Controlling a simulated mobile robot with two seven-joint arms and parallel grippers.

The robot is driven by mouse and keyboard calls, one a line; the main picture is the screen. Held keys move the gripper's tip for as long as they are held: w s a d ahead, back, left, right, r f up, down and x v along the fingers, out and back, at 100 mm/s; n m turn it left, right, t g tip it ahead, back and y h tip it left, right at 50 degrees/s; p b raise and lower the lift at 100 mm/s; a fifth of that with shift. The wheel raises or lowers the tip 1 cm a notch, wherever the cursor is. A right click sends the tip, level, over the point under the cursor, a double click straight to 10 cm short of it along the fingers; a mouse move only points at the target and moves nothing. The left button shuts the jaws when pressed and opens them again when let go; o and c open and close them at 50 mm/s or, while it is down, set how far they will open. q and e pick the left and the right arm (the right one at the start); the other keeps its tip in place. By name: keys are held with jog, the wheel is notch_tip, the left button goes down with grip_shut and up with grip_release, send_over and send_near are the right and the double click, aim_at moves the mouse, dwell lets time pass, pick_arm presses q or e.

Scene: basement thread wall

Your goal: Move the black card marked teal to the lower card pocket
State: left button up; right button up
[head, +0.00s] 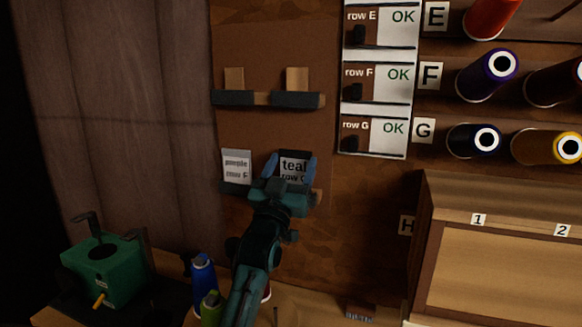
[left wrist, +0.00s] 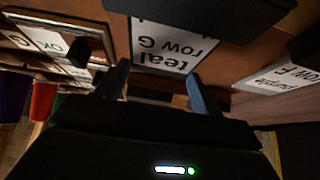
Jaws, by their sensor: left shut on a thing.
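The black card marked teal (head: 294,166), with a white label reading "teal row G", stands upright at the right end of the lower ledge (head: 234,188). It also shows upside down in the left wrist view (left wrist: 172,45). My left gripper (head: 290,170) is shut on this card, with a blue finger at each side; the fingers also show in the left wrist view (left wrist: 158,88). The gripper hides the card's bottom edge and the pocket there, so I cannot tell how deep the card sits. My right gripper is not in view.
A card marked purple (head: 237,167) stands in the left pocket of the lower ledge. The upper ledge has two pockets (head: 233,98) without cards. Row cards marked OK (head: 393,86) and thread spools (head: 487,75) are at right. A green box (head: 105,265) and blue bottle (head: 203,280) stand below.

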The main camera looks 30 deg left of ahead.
pick_arm(q)
jog(key=shift+w, duration=0.1)
jog(key=shift+f, duration=0.2)
dwell(0.4)
jog(key=shift+f, duration=0.15)
jog(key=o, duration=0.8)
jog(key=shift+h, duration=0.3)
jog(key=shift+s+d+f, duration=0.1)
jog(key=shift+s+f, duration=0.1)
jog(key=s+d+f+b, duration=0.1)
jog(key=s, duration=0.6)
jog(key=s+d+f+b, duration=0.1)
jog(key=s+d, duration=0.1)
jog(key=s, duration=0.6)
jog(key=shift+s+d, duration=0.2)
jog(key=shift+d, duration=0.1)
